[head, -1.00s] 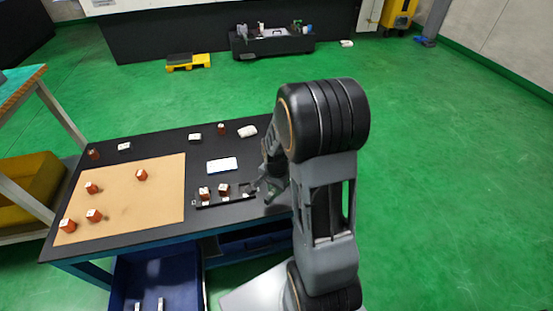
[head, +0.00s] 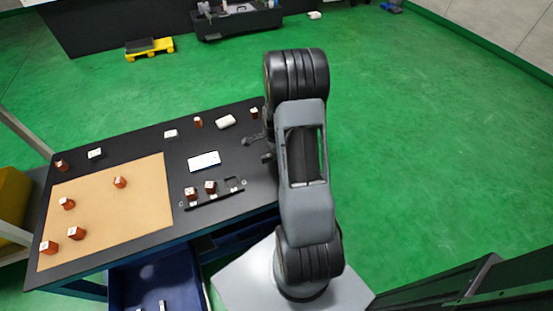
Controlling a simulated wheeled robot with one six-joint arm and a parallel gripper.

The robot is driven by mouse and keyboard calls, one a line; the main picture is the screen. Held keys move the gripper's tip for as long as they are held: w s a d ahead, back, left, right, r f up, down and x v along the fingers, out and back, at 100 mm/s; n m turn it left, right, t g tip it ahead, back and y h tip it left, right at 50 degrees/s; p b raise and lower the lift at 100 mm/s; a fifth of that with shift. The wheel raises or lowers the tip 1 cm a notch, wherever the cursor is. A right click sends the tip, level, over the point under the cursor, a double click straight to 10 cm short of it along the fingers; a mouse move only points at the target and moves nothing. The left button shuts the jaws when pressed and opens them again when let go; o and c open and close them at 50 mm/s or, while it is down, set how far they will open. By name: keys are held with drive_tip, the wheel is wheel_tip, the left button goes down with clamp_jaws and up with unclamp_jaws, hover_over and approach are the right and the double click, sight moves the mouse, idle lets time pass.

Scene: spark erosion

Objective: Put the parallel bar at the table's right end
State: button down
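My gripper (head: 259,149) is over the right end of the black table (head: 228,147), partly hidden behind my own arm. Its two dark fingers show apart, and I see nothing between them. I cannot pick out the parallel bar for certain. Light metal bar-like pieces (head: 162,305) stand in the blue bin (head: 180,275) under the table's front edge, cut off by the picture's bottom. My arm hides part of the table's right end.
Several red-brown blocks stand on the tan mat (head: 105,215). A black rack (head: 212,198) holds two more blocks. A white plate (head: 204,161), a white rounded thing (head: 225,122) and small blocks lie behind it. A red-brown piece (head: 254,114) stands at the back right.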

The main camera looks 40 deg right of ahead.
drive_tip(key=shift+w+d+f, duration=0.35)
drive_tip(key=shift+d+f, duration=0.05)
drive_tip(key=shift+f, duration=0.2)
drive_tip(key=shift+w+d+f, duration=0.35)
drive_tip(key=shift+f, duration=0.25)
drive_tip(key=shift+w+d+f+b, duration=0.15)
drive_tip(key=shift+f+b, duration=0.15)
drive_tip(key=shift+f, duration=0.6)
drive_tip(key=shift+w+f+b, duration=0.1)
drive_tip(key=shift+f+b, duration=0.2)
drive_tip(key=shift+f, duration=0.6)
drive_tip(key=shift+f, duration=0.1)
drive_tip(key=shift+f, duration=0.15)
drive_tip(key=c, duration=1.1)
unclamp_jaws()
drive_tip(key=shift+o, duration=0.2)
